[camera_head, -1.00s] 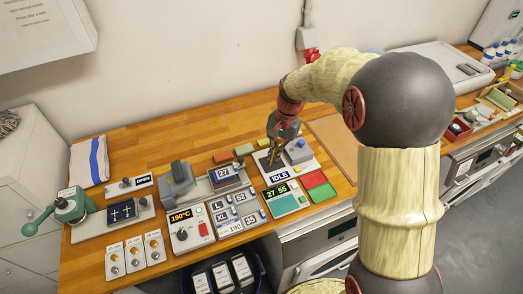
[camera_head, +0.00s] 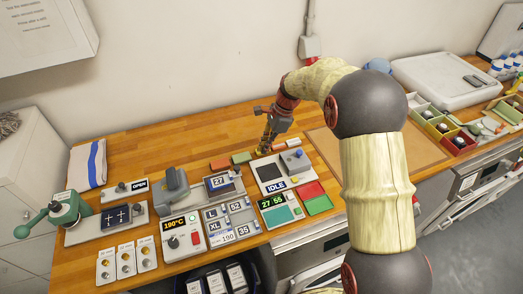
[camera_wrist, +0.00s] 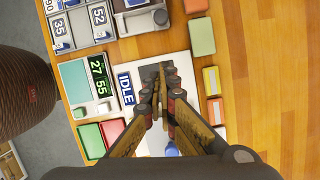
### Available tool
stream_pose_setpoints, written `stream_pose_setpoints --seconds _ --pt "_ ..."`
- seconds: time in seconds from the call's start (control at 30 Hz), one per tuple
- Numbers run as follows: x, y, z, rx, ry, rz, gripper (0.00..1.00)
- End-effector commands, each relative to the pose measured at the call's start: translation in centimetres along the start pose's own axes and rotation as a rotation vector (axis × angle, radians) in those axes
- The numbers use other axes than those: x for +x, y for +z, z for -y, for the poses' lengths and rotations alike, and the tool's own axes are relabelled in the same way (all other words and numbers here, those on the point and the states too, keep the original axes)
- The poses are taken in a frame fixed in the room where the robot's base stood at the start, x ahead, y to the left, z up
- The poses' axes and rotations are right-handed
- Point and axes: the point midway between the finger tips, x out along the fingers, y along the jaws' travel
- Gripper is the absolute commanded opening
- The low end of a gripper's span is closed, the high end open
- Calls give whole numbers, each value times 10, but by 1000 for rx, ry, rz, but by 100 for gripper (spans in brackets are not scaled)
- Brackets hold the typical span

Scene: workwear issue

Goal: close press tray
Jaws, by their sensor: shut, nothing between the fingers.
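A grey press (camera_head: 174,190) with an upright lever stands at the middle left of the bench. To its right is a low tray-like part (camera_head: 238,189) bearing a small screen that reads 27. My gripper (camera_head: 264,151) is shut and empty, to the right of and behind the tray part. In the wrist view its fingertips (camera_wrist: 160,76) appear over the white unit marked IDLE (camera_wrist: 125,88), apart from the knob.
The IDLE unit has a dark pad and a blue knob (camera_head: 297,154). Green (camera_head: 241,157) and orange blocks lie near my gripper. A 190°C control box (camera_head: 182,236) and a size-label panel (camera_head: 231,221) stand in front. Bare wood lies behind the press.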

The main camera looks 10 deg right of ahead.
Motion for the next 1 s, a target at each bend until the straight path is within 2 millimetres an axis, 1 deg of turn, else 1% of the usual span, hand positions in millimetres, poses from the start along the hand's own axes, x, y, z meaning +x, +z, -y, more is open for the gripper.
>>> stream_pose_setpoints --seconds 0.03,0.1,0.4,0.5,0.63,0.8,1.0 --pt "12 0 -1 -1 5 0 0" --pt "26 0 -1 -1 4 0 0" --pt "84 0 -1 -3 4 0 0" --pt "87 17 0 -5 0 0 0" --pt "93 29 0 -4 1 0 0" --pt "96 36 0 -3 1 0 0" --pt "95 36 0 -3 1 0 0"
